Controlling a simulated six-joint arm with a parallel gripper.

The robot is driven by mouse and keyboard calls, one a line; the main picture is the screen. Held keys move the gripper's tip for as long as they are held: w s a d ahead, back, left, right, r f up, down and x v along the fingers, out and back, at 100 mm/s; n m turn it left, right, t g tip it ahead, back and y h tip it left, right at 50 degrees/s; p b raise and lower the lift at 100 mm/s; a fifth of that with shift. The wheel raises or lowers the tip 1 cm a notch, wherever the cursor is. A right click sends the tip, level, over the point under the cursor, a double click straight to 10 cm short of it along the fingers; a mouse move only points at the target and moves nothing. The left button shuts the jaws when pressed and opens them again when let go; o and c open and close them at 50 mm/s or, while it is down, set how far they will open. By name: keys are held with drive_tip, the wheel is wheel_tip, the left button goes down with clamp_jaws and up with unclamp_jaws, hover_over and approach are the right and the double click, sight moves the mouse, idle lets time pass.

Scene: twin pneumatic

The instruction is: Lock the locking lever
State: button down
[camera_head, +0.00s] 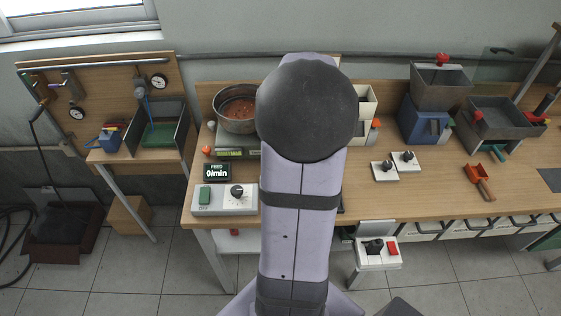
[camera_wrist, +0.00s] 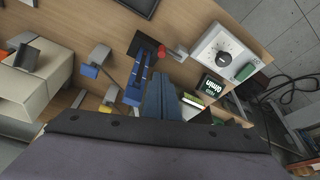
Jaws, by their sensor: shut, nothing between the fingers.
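In the wrist view, my gripper (camera_wrist: 158,78) points away from the camera with its grey-blue fingers together and nothing visible between them. A blue slotted upright part (camera_wrist: 137,82) stands close to the left of the fingers, on a dark plate (camera_wrist: 146,42). I cannot tell whether the fingers touch it. A short lever with a red knob (camera_wrist: 179,52) sits by this plate, a little beyond and right of the fingertips. It may be the locking lever, but I cannot tell its position. In the head view, my arm hides this area and my gripper.
A white box with a black dial and green button (camera_head: 224,199) stands on the bench (camera_head: 440,190); the wrist view shows it beyond the red knob. A metal bowl (camera_head: 238,110) stands behind. Grey brackets with blue and yellow parts (camera_wrist: 90,70) stand left of the fingers.

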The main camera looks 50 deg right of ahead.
drive_tip(key=shift+f, duration=0.1)
drive_tip(key=shift+p+x, duration=0.95)
drive_tip(key=shift+x, duration=4)
